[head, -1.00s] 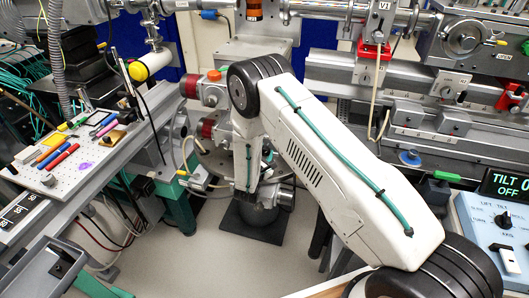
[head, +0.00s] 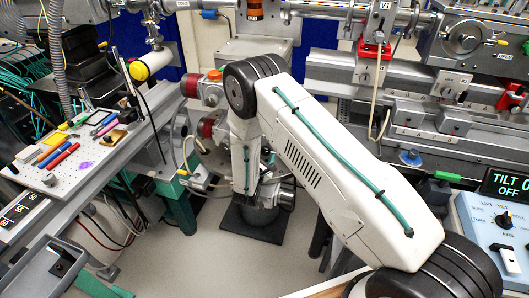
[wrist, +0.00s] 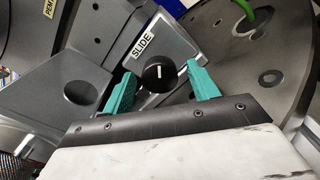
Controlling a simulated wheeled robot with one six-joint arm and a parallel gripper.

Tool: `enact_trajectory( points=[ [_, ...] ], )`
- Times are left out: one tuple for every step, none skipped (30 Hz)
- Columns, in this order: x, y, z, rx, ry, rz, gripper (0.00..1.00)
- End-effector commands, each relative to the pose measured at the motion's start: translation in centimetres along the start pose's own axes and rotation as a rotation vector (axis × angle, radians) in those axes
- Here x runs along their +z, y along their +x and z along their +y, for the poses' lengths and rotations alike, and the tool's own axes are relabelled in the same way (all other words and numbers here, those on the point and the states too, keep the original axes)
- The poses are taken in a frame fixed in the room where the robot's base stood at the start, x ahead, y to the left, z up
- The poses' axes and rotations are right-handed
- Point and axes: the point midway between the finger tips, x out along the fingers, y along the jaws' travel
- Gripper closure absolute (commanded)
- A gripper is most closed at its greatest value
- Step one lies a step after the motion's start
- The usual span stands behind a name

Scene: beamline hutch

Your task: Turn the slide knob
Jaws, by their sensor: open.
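The slide knob (wrist: 158,73) is a round black knob with a white pointer line, which stands nearly upright in the wrist view. It sits on a grey block below a white SLIDE label (wrist: 143,44). My gripper (wrist: 158,88) is open, with one teal finger left of the knob and one right of it. Both fingers look apart from the knob, with a wider gap on the right. I cannot tell how deep the fingertips reach. In the head view my arm hides the knob and the gripper.
A grey plate with holes (wrist: 265,75) and a green cable (wrist: 250,14) lie right of the knob. A grey block with a round recess (wrist: 80,92) is on the left. In the head view, a breadboard with pens (head: 85,150) is left and a control box (head: 490,235) right.

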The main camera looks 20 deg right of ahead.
Motion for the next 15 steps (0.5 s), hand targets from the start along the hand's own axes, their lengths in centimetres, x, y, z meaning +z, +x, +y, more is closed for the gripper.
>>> enact_trajectory(
  points=[
    [-0.1, -0.9, 0.1, 0.002, -0.002, 0.002, 0.41],
    [-0.1, -1.5, 0.1, 0.004, -0.002, 0.003, 0.41],
    [-0.1, -2.3, 0.1, 0.003, -0.003, 0.004, 0.41],
    [-0.1, -2.8, 0.1, 0.002, -0.003, 0.003, 0.41],
    [-0.1, -3.3, 0.1, 0.003, -0.002, 0.004, 0.41],
    [-0.1, -4.0, 0.1, 0.003, -0.002, 0.003, 0.41],
    [-0.1, -4.4, 0.1, 0.003, -0.003, 0.003, 0.41],
    [-0.1, -4.8, 0.1, 0.003, -0.002, 0.003, 0.41],
    [-0.1, -5.3, 0.1, 0.004, -0.002, 0.003, 0.41],
    [-0.1, -5.6, 0.1, 0.003, -0.002, 0.003, 0.41],
    [-0.1, -5.9, 0.1, 0.002, -0.002, 0.002, 0.41],
    [-0.1, -6.1, 0.1, 0.002, -0.002, 0.002, 0.41],
    [-0.1, -6.3, 0.1, 0.002, -0.001, 0.002, 0.41],
    [-0.1, -6.4, 0.1, 0.002, -0.001, 0.002, 0.41],
    [-0.1, -6.5, 0.1, 0.002, -0.001, 0.002, 0.41]
  ],
)
